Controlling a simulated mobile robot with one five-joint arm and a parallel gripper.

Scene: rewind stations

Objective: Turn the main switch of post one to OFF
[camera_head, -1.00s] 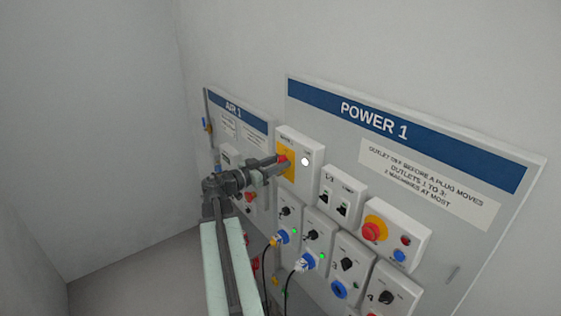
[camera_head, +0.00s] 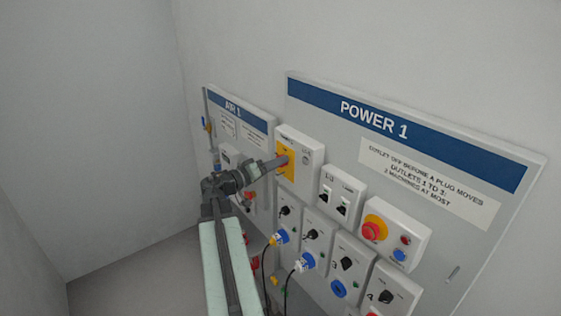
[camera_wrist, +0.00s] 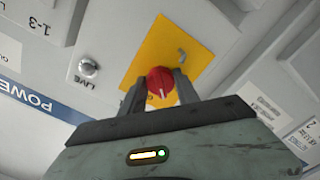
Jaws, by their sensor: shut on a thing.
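The main switch is a red round knob (camera_wrist: 161,80) on a yellow plate (camera_wrist: 165,42), with a pale pointer mark on its face. My gripper (camera_wrist: 160,90) is shut on the knob, one finger on each side of it. In the head view the yellow plate (camera_head: 288,168) is on a white box at the top left of the POWER 1 board (camera_head: 335,150). My gripper (camera_head: 281,161) covers most of the knob there. The LIVE lamp (camera_wrist: 88,67) beside the plate looks unlit. The switch's position lettering is not readable.
Below are the 1-3 breaker box (camera_head: 342,193), outlets with black knobs (camera_head: 312,234), and two blue plugs with hanging cables. A red emergency button (camera_head: 374,230) is to the right. The AIR 1 board (camera_head: 240,112) is close on the left.

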